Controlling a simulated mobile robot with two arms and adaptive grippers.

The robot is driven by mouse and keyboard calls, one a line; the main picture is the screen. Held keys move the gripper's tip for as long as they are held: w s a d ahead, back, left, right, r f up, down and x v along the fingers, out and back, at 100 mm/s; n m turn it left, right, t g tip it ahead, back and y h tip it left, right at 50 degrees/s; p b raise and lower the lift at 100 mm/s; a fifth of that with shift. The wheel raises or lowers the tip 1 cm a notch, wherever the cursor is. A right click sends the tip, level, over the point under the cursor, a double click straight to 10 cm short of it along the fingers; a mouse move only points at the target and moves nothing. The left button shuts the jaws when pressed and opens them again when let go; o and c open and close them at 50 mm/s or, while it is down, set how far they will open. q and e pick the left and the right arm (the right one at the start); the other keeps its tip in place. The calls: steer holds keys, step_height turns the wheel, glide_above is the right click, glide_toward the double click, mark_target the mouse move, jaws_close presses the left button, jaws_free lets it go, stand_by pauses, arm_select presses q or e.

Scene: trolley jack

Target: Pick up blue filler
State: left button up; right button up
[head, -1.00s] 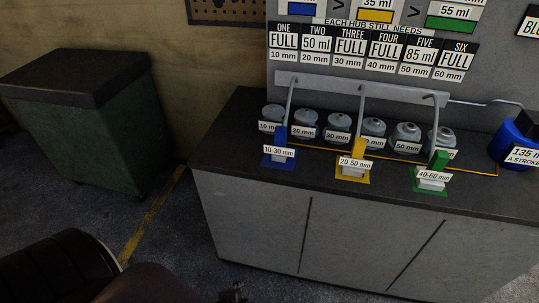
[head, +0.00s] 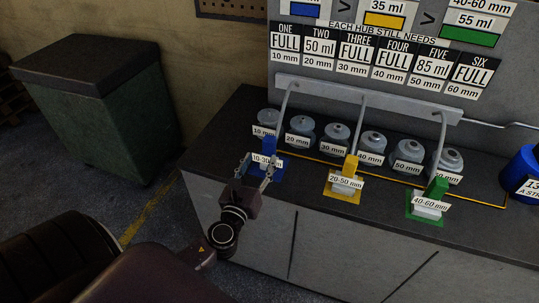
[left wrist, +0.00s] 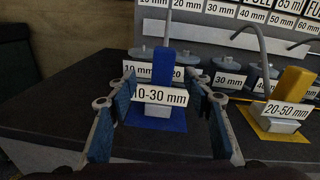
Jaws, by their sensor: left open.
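The blue filler (head: 269,149) is an upright blue block with a white "10-30 mm" label, standing on a blue square mat at the left end of the bench. It also shows in the left wrist view (left wrist: 165,65), near the middle. My left gripper (head: 257,168) is open in front of it, at the bench's front edge. In the left wrist view its blue-padded fingers (left wrist: 165,112) stand apart, one on each side of the filler's label. The filler's lower part is partly hidden by the label. My right gripper is not in view.
A yellow filler (head: 349,167) and a green filler (head: 436,188) stand to the right on their mats. Several grey hubs (head: 337,138) line up behind, under a grey rail with bent tubes. A blue container (head: 520,172) stands at the far right. A green bin (head: 100,120) stands left.

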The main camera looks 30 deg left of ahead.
mark_target(267, 146)
arm_select(q)
steer(key=shift+w+d+r+m, duration=0.25)
steer(key=shift+w+m, duration=0.1)
steer(key=shift+m, duration=0.55)
steer(key=shift+w+r+m, duration=0.15)
steer(key=shift+w+m, duration=0.1)
steer(key=shift+m, duration=0.05)
steer(key=x, duration=0.2)
steer(key=p+x, duration=0.1)
steer(key=x, duration=0.3)
steer(key=shift+a+r+p, duration=0.25)
steer(key=shift+r+p, duration=0.05)
steer(key=shift+w+a+f+t+h, duration=0.1)
steer(key=shift+w+t+h, duration=0.25)
steer(key=shift+w, duration=0.25)
jaws_close()
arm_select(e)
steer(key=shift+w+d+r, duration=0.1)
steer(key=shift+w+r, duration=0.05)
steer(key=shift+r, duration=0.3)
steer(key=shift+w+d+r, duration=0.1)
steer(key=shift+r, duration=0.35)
